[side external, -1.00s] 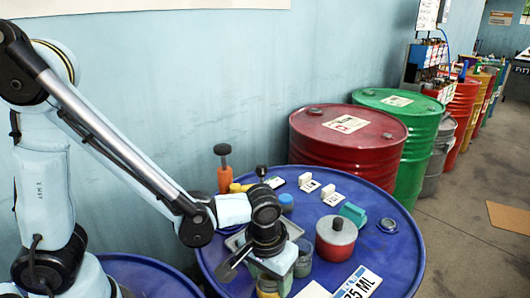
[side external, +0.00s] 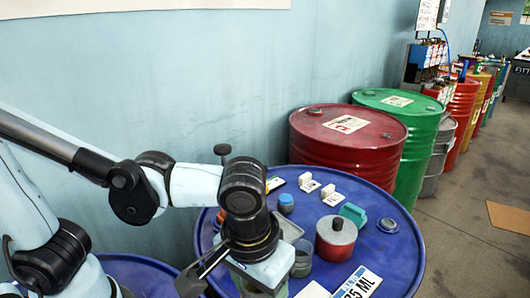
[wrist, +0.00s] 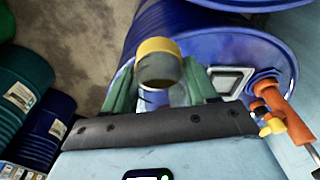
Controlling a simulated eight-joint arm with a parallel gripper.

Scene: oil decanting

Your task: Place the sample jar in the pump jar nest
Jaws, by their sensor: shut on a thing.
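In the wrist view, my gripper (wrist: 158,88) is shut on the sample jar (wrist: 159,66), a small jar with a yellow band and a grey-brown end. The jar sits between the two green fingers. In the side view, my gripper (side external: 262,285) is at the near left of the blue drum top, and my wrist hides the jar. The pump shows at the right of the wrist view as an orange handle (wrist: 285,110) with yellow parts. In the side view only its dark knob (side external: 222,150) shows behind my arm. I cannot pick out the pump jar nest.
On the blue drum (side external: 402,262) stand a clear grey jar (side external: 303,262), a red pot (side external: 336,240), a blue-capped jar (side external: 286,203), a teal block (side external: 352,214) and white labels (side external: 328,192). A grey square tray (wrist: 230,80) lies beside the right finger. Red and green drums stand behind.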

